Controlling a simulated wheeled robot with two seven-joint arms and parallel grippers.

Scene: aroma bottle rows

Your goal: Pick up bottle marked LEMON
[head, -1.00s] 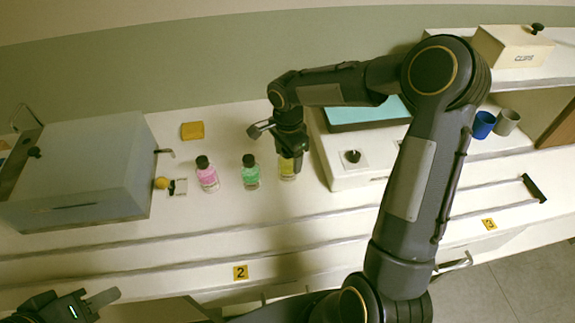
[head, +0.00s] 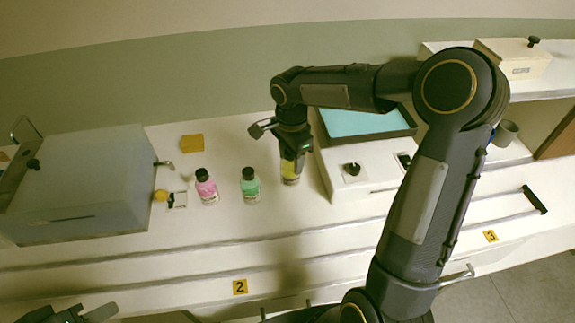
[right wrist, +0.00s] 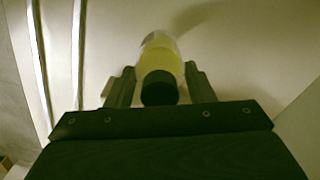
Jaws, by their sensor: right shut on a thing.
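A bottle with yellow liquid (head: 290,170) stands at the right end of a row of three on the white counter. It also shows in the right wrist view, with its black cap (right wrist: 159,88) toward the camera. My right gripper (head: 293,155) is shut on this bottle, its fingers on both sides near the cap. The label cannot be read. A pink bottle (head: 206,187) and a green bottle (head: 250,185) stand to its left, both black-capped. My left gripper (head: 92,314) shows only partly at the bottom left edge, and its jaws cannot be judged.
A grey box (head: 80,185) stands at the left. A white case with a teal top (head: 362,122) is close right of the held bottle. The counter in front of the bottles is clear.

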